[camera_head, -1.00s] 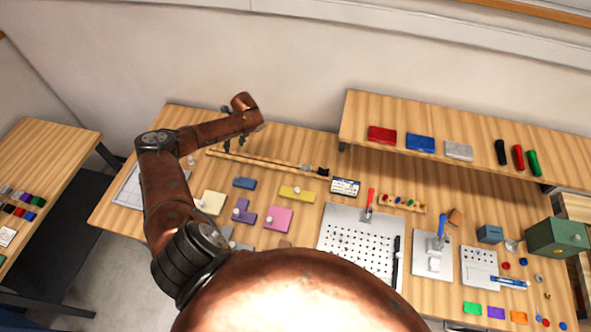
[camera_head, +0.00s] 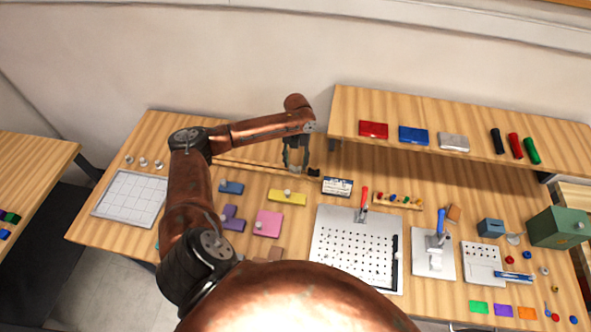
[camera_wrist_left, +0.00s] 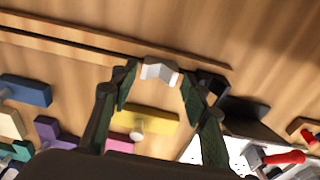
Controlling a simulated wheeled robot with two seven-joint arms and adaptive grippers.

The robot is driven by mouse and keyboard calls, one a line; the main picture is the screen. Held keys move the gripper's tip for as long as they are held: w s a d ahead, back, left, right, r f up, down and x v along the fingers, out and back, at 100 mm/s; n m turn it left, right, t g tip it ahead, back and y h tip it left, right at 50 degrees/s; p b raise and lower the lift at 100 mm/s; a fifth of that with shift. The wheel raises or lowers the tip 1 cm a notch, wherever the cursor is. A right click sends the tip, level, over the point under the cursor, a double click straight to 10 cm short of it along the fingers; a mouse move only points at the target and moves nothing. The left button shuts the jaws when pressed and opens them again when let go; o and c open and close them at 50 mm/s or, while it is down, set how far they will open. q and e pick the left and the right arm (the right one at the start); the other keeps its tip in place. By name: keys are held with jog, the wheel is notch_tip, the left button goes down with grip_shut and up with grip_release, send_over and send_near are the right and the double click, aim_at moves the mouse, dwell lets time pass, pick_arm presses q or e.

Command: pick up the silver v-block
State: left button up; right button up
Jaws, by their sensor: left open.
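The silver v-block (camera_wrist_left: 160,71) shows in the left wrist view as a small pale notched block at the wooden rail, between the two fingertips. My left gripper (camera_head: 296,167) hangs open over the right part of the rail in the head view. In the left wrist view its fingers (camera_wrist_left: 159,77) stand apart on either side of the v-block. I cannot tell whether they touch it. In the head view the fingers largely hide the block. My right gripper is not in view.
A black piece (camera_head: 314,172) sits at the rail's right end, close to the gripper. A yellow plate (camera_head: 274,196) with a knob lies in front. A raised shelf (camera_head: 350,103) stands to the right, near the wrist. A perforated plate (camera_head: 325,222) lies front right.

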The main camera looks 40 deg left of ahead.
aim_at(295, 169)
pick_arm(q)
notch_tip(295, 169, down, 2)
jog(key=shift+s+f, duration=0.1)
jog(key=shift+f, duration=0.05)
jog(key=shift+c, duration=0.4)
jog(key=c, duration=0.9)
jog(key=shift+o, duration=0.2)
notch_tip(295, 169, up, 10)
